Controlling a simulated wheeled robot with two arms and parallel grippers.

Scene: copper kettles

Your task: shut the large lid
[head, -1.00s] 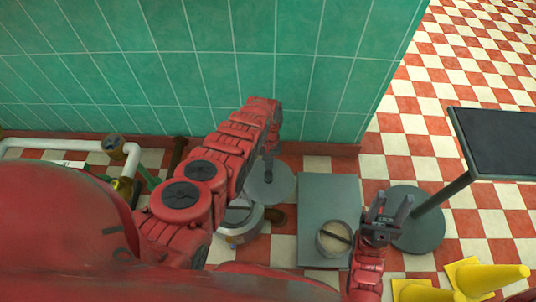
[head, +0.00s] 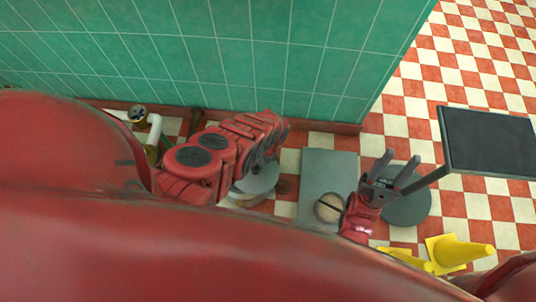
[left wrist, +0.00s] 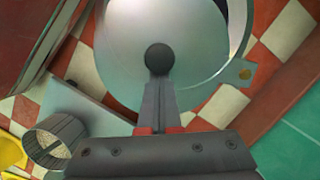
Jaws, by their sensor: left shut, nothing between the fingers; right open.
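The large lid, a round grey metal disc, shows in the left wrist view (left wrist: 125,75) with a dark round knob (left wrist: 160,57). It is also the grey disc in the head view (head: 258,183), partly behind my left arm. Bright rim or interior shows beside it at upper right in the wrist view. My left gripper (left wrist: 155,88) is shut and empty, its fingertips at the knob in the picture; I cannot tell whether they touch. In the head view the left gripper (head: 266,160) is over the lid. My right gripper (head: 401,158) is open and empty, away from the lid.
A grey slab (head: 328,165) lies right of the lid, with a small round container (head: 329,208) at its near end. A dark-topped table (head: 490,140) on a round base (head: 412,208) and yellow cones (head: 460,252) stand right. A green tiled wall (head: 230,60) is behind.

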